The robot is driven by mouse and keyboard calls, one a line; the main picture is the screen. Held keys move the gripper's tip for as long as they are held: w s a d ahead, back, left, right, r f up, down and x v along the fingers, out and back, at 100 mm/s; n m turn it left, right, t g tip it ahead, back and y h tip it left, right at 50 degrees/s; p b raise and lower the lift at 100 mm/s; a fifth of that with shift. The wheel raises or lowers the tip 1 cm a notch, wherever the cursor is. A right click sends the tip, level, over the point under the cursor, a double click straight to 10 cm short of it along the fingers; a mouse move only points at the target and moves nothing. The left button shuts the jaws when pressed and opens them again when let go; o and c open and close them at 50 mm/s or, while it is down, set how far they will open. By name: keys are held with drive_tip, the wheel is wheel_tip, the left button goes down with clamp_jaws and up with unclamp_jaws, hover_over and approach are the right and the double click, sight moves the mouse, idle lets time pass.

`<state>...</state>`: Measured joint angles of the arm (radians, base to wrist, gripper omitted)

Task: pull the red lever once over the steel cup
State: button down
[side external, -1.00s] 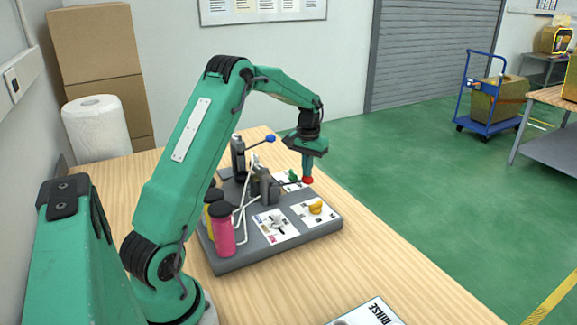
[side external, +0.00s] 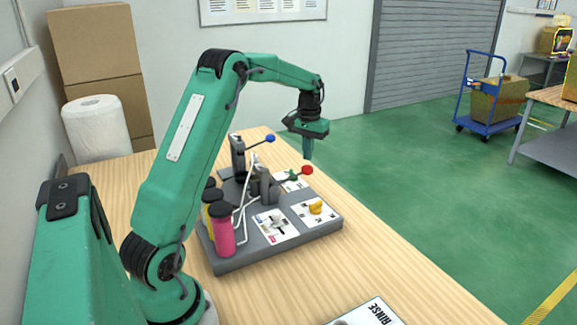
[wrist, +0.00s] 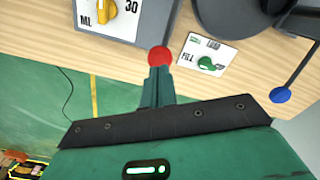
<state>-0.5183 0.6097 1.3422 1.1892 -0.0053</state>
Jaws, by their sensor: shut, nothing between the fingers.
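The red lever knob (side external: 307,170) stands at the end of its dark arm, on the right of the grey dispenser base (side external: 230,262). My gripper (side external: 308,156) is shut and empty, its tip a little above the knob in the side view. In the wrist view the red knob (wrist: 160,56) shows just past the tip of my closed fingers (wrist: 159,72). I cannot clearly make out the steel cup in either view.
A blue lever knob (side external: 271,138) stands behind the red one. A yellow dial (side external: 315,207), a green FILL knob (wrist: 207,63) and a pink bottle (side external: 222,236) are on the base. A RINSE card (side external: 370,312) lies in front. The table's right side is clear.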

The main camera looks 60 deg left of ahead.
drive_tip(key=shift+r, duration=1.15)
idle(0.4)
drive_tip(key=shift+d+r, duration=0.35)
drive_tip(key=shift+d, duration=0.05)
drive_tip(key=s+d+r+m+t, duration=0.1)
drive_tip(key=s+d+r+m, duration=0.1)
drive_tip(key=s+d+r, duration=0.45)
drive_tip(key=s+d+r+m+t, duration=0.1)
drive_tip(key=s+d+r+t, duration=0.15)
drive_tip(key=d, duration=0.75)
drive_tip(key=s+d+f+m+t, duration=0.1)
drive_tip(key=s+d, duration=0.4)
drive_tip(key=s, duration=0.3)
drive_tip(key=s+d+f+m+t, duration=0.1)
drive_tip(key=s+d, duration=0.3)
drive_tip(key=s, duration=0.4)
drive_tip(key=shift+d+f+m, duration=0.15)
drive_tip(key=shift+d+m, duration=0.2)
drive_tip(key=shift+m, duration=0.15)
